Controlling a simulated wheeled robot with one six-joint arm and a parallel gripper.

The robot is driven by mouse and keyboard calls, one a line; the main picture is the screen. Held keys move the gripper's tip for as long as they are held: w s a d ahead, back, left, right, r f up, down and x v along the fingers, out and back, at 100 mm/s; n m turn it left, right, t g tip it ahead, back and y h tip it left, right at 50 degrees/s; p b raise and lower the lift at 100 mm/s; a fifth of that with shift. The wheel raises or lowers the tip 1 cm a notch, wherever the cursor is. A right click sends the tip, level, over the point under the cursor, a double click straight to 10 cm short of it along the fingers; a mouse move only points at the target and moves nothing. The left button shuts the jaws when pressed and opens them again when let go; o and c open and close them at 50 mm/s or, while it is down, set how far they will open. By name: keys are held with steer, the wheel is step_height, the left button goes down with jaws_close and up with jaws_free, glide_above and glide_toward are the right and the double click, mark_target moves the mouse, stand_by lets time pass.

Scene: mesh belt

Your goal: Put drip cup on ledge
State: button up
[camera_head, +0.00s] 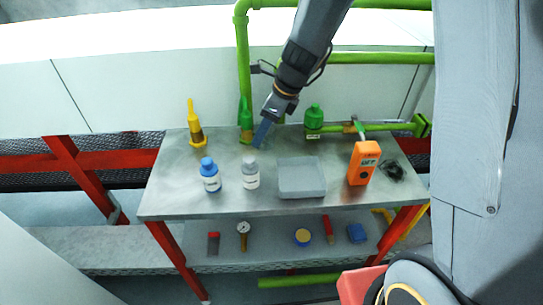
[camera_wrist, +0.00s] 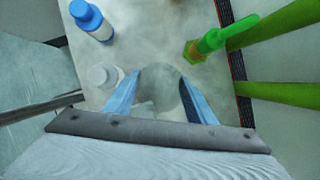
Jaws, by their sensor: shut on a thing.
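My gripper (camera_head: 261,136) reaches down over the back middle of the steel table, between the green-capped fitting and the white bottle. Its blue fingers are shut on a grey, rounded thing (camera_wrist: 163,88), which shows between them in the wrist view and looks like the drip cup. Its colour blends with the tabletop, so its outline is faint. In the head view the fingers mostly hide it. I cannot tell whether it touches the table. A shelf (camera_head: 270,254) below the tabletop could be the ledge, but I cannot tell for sure.
A blue bottle (camera_head: 210,175), white bottle (camera_head: 250,172), grey tray (camera_head: 301,190) and orange meter (camera_head: 363,163) stand on the table (camera_head: 170,200). The front left tabletop is clear.

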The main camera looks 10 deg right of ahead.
steer(key=shift+f, duration=3.5)
steer(key=shift+f, duration=0.1)
steer(key=o, duration=1)
steer(key=shift+o, duration=0.2)
